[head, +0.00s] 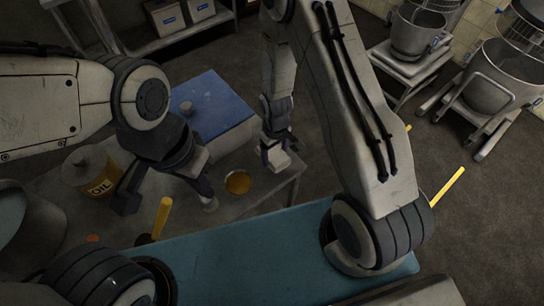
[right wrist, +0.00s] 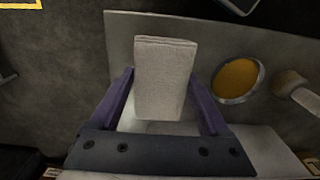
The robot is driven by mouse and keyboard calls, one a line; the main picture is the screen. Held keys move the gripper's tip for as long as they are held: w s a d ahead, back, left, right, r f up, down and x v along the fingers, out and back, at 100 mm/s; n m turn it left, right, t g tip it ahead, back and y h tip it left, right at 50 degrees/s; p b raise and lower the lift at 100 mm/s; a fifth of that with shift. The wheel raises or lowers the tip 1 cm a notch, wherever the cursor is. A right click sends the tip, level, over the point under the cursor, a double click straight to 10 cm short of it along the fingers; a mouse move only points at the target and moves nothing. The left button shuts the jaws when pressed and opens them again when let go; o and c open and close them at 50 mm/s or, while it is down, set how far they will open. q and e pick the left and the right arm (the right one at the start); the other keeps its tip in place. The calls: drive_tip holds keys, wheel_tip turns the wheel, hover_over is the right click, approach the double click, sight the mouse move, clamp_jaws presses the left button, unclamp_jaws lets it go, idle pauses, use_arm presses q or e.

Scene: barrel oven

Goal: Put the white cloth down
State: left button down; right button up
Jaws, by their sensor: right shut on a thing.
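The white cloth (head: 279,161) is a small pale folded block. In the right wrist view the cloth (right wrist: 163,80) stands between the two purple fingers of my right gripper (right wrist: 165,105), which is shut on it. In the head view my right gripper (head: 276,149) points down at the right end of the grey table (head: 262,192). Whether the cloth touches the tabletop is not clear.
A round dish of amber stuff (head: 238,182) lies between the grippers. A small pale knobbed object (head: 210,205) is by my left gripper. An oil can (head: 90,170) stands left, a blue-topped box (head: 212,105) behind. A yellow handle (head: 162,217) rises in front.

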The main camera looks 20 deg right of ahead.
sight(272, 160)
drive_tip(key=shift+w+a+f, duration=0.35)
drive_tip(key=shift+w+f, duration=0.1)
wheel_tip(272, 160, down, 4)
drive_tip(key=shift+r+p, duration=0.2)
drive_tip(key=shift+p, duration=0.5)
drive_tip(key=shift+f, duration=0.15)
